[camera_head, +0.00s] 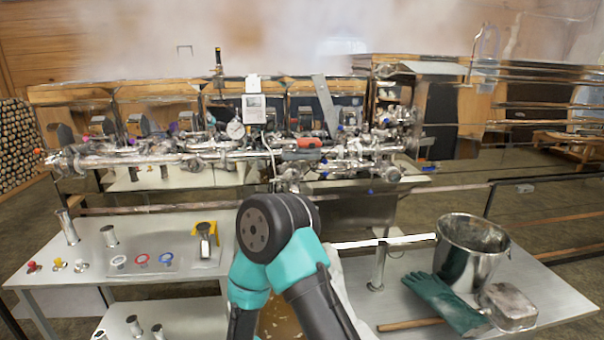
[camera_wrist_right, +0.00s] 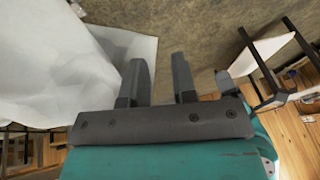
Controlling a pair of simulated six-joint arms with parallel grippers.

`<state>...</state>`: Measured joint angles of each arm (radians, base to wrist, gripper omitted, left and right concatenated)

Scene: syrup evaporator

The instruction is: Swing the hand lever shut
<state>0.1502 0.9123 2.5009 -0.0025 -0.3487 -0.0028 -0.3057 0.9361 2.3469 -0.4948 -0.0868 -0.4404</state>
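I cannot pick out the hand lever for certain. On the pipework in the head view there is a grey-and-red handled part (camera_head: 303,150) and a slanted flat grey bar (camera_head: 325,105) above it. My right gripper (camera_wrist_right: 159,75) shows in the right wrist view. A teal and black arm of mine fills the lower middle of the head view and hides part of the bench. No gripper fingers show there, and my left gripper is not in view.
A metal bucket (camera_head: 470,255), green gloves (camera_head: 445,303) and a metal tin (camera_head: 508,306) are on the right table. A white bar (camera_head: 385,242) crosses above it. Small parts, including a blue ring (camera_head: 166,258), lie on the left table. White sheeting (camera_wrist_right: 60,60) is beside my right gripper.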

